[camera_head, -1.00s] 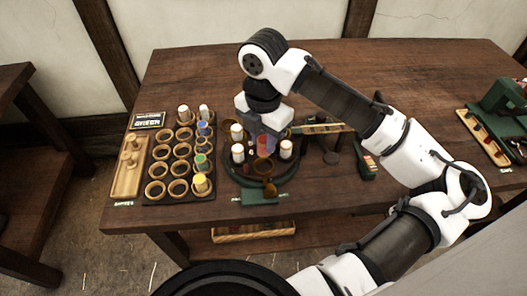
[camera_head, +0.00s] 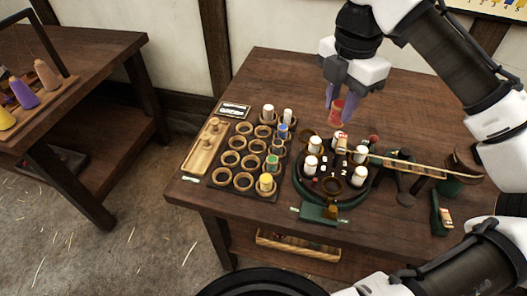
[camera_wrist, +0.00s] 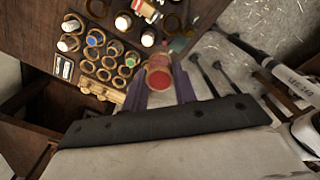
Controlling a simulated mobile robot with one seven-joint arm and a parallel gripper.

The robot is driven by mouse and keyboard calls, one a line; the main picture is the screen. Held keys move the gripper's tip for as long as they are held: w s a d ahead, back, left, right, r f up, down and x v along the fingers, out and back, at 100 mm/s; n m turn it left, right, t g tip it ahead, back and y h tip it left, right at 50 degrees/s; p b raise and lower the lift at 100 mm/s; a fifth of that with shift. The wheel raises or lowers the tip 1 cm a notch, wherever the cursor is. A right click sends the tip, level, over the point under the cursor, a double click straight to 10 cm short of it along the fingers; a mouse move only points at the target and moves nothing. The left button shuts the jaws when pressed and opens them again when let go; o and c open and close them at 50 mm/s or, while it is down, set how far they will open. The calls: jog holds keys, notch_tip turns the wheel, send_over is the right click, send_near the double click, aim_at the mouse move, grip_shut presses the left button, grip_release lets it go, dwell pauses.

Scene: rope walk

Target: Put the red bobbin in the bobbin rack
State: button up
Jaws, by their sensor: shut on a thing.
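My gripper (camera_head: 341,99) is shut on the red bobbin (camera_head: 336,112) and holds it in the air above the back of the round carousel. In the wrist view the red bobbin (camera_wrist: 158,76) sits between the two fingers. The bobbin rack (camera_head: 213,181) is a dark board with rows of wooden rings, left of the carousel. Several rings are empty. White, blue, green and yellow bobbins stand in the back row and right column. The rack also shows in the wrist view (camera_wrist: 88,79).
The round carousel (camera_head: 345,203) with several white-topped bobbins stands beside the rack. A wooden tray (camera_head: 205,146) lies along the rack's left side. A flat wooden strip (camera_head: 405,167) and dark tools lie to the right. The table's back left is clear.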

jog(key=w+a+f+n, duration=0.1)
jog(key=w+a+f, duration=0.1)
jog(key=w+a, duration=0.5)
send_over(251, 165)
jog(key=shift+n, duration=0.4)
notch_tip(251, 165, down, 21)
jog(key=shift+f+b, duration=0.15)
jog(key=shift+b, duration=0.15)
jog(key=o, duration=0.9)
jog(key=shift+o, duration=0.2)
notch_tip(251, 165, up, 12)
jog(key=shift+b, duration=0.35)
